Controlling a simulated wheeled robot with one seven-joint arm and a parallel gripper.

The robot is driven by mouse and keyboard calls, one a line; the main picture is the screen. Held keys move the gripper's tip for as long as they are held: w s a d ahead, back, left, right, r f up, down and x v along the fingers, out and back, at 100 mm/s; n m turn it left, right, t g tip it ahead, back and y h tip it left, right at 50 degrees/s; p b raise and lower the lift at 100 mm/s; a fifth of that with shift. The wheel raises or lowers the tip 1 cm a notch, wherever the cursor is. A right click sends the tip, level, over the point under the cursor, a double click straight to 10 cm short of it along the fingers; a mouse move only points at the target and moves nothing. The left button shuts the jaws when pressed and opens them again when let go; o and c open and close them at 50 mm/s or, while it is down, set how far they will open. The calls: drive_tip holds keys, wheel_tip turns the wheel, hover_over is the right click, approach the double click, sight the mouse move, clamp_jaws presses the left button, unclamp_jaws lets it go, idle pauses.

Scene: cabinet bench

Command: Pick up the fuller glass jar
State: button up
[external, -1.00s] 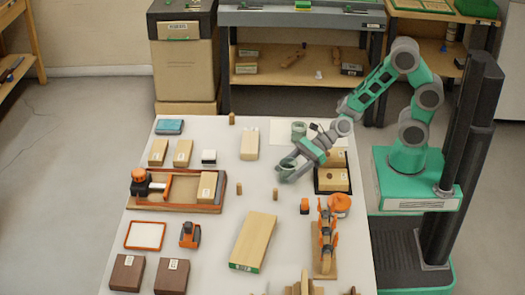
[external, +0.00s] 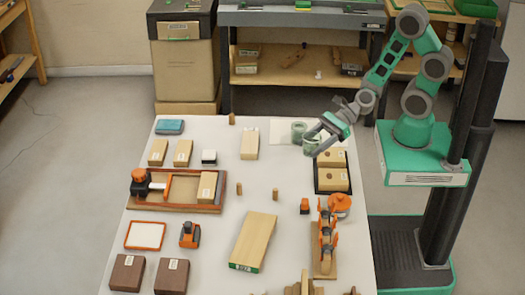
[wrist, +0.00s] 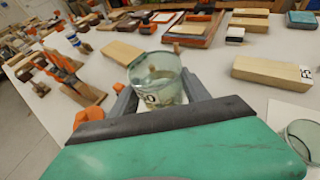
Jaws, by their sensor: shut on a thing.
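My gripper (external: 316,138) is shut on a clear greenish glass jar (external: 310,148), at the right rear of the white table. In the wrist view the held jar (wrist: 157,80) sits between the two fingers, open mouth up, with a small dark-marked label on its front. A second glass jar (external: 298,131) stands just behind and left of it. That jar also shows in the wrist view (wrist: 303,141), cut off at the right edge. The fill levels are hard to compare. I cannot tell how far the held jar is above the table.
A dark tray with wooden blocks (external: 332,178) lies just in front of the gripper. A wooden block (external: 250,145) lies to the left. An orange round item (external: 340,203) and an orange-clamped wooden fixture (external: 326,238) stand further forward.

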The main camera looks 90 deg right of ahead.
drive_tip(key=s+d+r+p, duration=0.1)
drive_tip(key=s+r+p, duration=0.1)
drive_tip(key=s+p, duration=0.2)
drive_tip(key=shift+s+d+r, duration=0.3)
drive_tip(key=shift+s+r, duration=0.1)
drive_tip(key=shift+s, duration=0.6)
